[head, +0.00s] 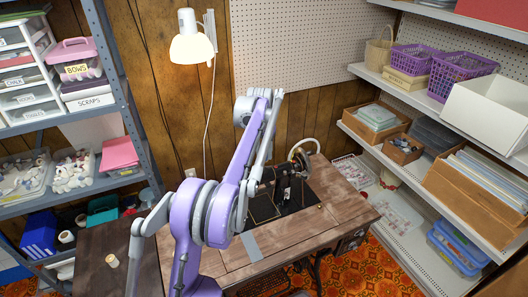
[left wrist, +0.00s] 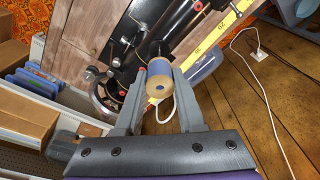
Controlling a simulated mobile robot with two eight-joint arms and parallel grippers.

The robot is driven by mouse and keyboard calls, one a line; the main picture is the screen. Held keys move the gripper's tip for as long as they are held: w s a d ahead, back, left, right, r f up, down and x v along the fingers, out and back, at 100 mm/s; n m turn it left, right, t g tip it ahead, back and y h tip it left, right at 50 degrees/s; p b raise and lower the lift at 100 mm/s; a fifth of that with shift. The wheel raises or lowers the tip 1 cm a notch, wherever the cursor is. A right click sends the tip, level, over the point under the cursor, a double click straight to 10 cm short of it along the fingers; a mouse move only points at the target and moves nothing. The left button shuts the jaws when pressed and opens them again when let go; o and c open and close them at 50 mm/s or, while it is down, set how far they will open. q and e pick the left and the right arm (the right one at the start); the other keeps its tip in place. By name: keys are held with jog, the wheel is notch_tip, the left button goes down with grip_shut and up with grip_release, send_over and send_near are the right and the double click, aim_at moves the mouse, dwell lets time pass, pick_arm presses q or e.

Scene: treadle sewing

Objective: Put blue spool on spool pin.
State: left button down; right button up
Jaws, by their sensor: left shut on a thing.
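In the left wrist view, my left gripper (left wrist: 159,76) is shut on the blue spool (left wrist: 157,85), with one finger on each side. Its round wooden end faces the camera and a blue thread band shows behind it. The black sewing machine (left wrist: 133,38) lies just beyond the spool; whether they touch cannot be told. I cannot make out the spool pin. In the head view, the sewing machine (head: 285,182) stands on its wooden table (head: 215,262), partly behind my lilac left arm, and the held spool is hidden. My right gripper is not seen.
A pale spool (head: 112,261) stands on the dark side table (head: 92,245) at left. A wall lamp (head: 191,47) hangs behind. Loaded shelves flank both sides. A yellow measuring tape (left wrist: 215,32) lies beside the machine. The table's front right is mostly clear.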

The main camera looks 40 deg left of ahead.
pick_arm(q)
jog(key=shift+f, duration=0.15)
dwell(0.4)
jog(key=shift+f+b, duration=0.9)
jog(key=shift+f, duration=1.35)
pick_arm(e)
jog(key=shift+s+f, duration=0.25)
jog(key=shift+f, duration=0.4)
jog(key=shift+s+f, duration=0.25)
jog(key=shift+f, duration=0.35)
pick_arm(q)
jog(key=shift+c, duration=2.2)
grip_release()
jog(key=r, duration=0.3)
jog(key=s+r, duration=0.1)
jog(key=r, duration=0.3)
jog(key=r+p, duration=0.1)
jog(key=r, duration=0.2)
jog(key=shift+s+d+r, duration=0.25)
jog(key=shift+s+r, duration=0.05)
jog(key=shift+r, duration=0.1)
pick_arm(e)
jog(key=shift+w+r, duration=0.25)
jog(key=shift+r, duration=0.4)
